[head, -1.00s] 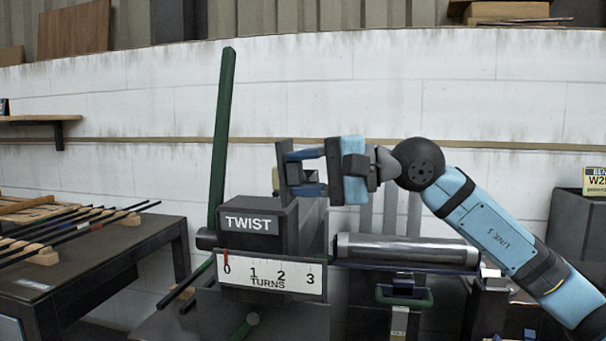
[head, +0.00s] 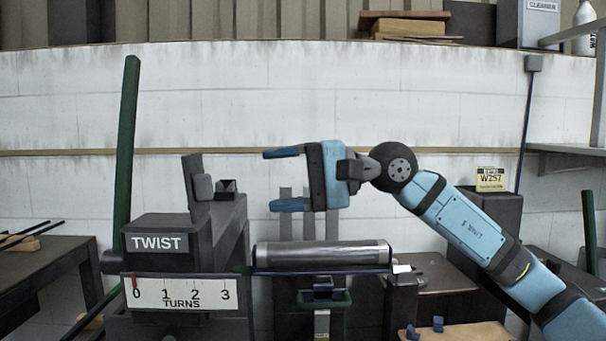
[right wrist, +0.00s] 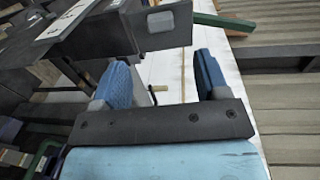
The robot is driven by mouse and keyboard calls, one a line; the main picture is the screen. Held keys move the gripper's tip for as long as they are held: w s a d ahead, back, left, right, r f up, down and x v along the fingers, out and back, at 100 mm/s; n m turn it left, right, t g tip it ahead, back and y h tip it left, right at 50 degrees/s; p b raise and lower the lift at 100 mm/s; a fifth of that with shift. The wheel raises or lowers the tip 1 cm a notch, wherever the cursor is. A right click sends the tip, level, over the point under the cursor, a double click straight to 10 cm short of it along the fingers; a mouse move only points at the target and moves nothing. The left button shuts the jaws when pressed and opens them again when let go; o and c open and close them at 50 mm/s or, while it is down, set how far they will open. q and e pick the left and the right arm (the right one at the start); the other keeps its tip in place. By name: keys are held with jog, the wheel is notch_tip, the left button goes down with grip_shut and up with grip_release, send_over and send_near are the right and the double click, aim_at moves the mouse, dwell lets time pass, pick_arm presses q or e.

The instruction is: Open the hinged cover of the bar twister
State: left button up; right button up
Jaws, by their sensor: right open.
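The bar twister (head: 158,220) is a dark machine with a TWIST label and a turns scale (head: 180,292), its red pointer at 0. A curved, glossy grey cover (head: 320,254) lies along its right side, over a dark bar end; it looks closed. An upright dark plate (head: 190,183) with a grey pad stands on the machine's top; it also shows in the right wrist view (right wrist: 118,22). My right gripper (head: 275,180) is open and empty, above the cover and right of the plate, apart from both. Its two blue fingers show in the right wrist view (right wrist: 163,72). My left gripper is out of view.
A long green lever (head: 126,150) rises at the machine's left. A table with bars (head: 40,270) stands at far left. A wooden board (head: 460,332) with blue pieces lies at lower right. A dark box with a W257 card (head: 490,180) is behind my right arm.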

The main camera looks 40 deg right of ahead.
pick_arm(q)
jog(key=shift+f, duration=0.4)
pick_arm(e)
jog(key=shift+v, duration=1.8)
